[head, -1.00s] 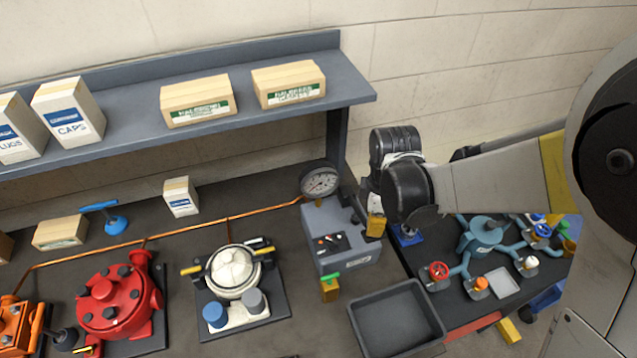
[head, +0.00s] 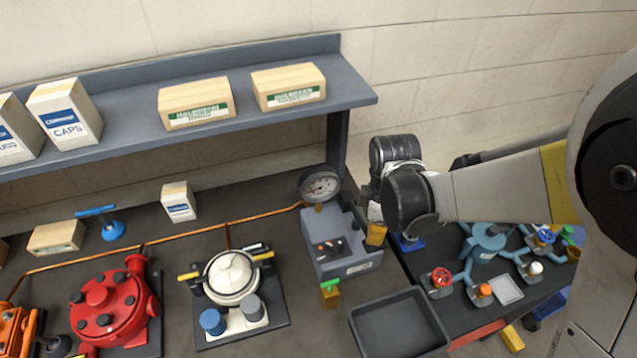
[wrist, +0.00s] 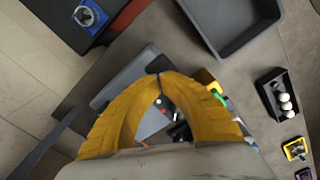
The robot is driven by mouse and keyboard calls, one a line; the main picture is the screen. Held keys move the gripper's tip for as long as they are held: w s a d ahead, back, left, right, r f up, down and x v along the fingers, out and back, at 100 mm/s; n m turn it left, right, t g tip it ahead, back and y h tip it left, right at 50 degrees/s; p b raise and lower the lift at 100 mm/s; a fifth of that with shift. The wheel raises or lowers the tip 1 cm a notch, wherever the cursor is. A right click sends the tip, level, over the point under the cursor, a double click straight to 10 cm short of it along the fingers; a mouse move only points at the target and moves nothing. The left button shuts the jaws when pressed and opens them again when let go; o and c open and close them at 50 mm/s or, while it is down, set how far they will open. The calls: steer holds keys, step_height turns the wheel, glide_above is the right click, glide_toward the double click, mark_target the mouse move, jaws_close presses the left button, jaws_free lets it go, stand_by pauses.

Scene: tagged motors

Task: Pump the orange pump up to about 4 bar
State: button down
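The orange pump (head: 12,325) is cut off by the bottom left corner of the head view, with a dark handle and knob (head: 60,346) beside it. A round pressure gauge (head: 320,186) stands at the back of the bench, behind a grey box (head: 338,258). A copper pipe (head: 180,233) runs along the bench toward the gauge. Its needle is too small to read. My gripper (head: 376,234) is above the right side of the grey box, far right of the pump. In the wrist view its yellow fingertips (wrist: 160,80) meet, with nothing seen between them.
A red motor (head: 112,308) and a white-domed unit (head: 232,278) stand between pump and grey box. An empty dark tray (head: 400,325) lies at front right, beside a blue valve manifold (head: 488,236). A shelf (head: 140,135) with boxes overhangs the bench's back.

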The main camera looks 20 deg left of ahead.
steer(key=shift+r+p, duration=1.5)
steer(key=shift+r, duration=1.25)
steer(key=shift+f, duration=0.25)
steer(key=shift+f+b, duration=3.15)
steer(key=shift+f, duration=0.05)
steer(key=shift+r+p, duration=2.3)
steer(key=shift+r, duration=1.15)
steer(key=shift+f, duration=0.15)
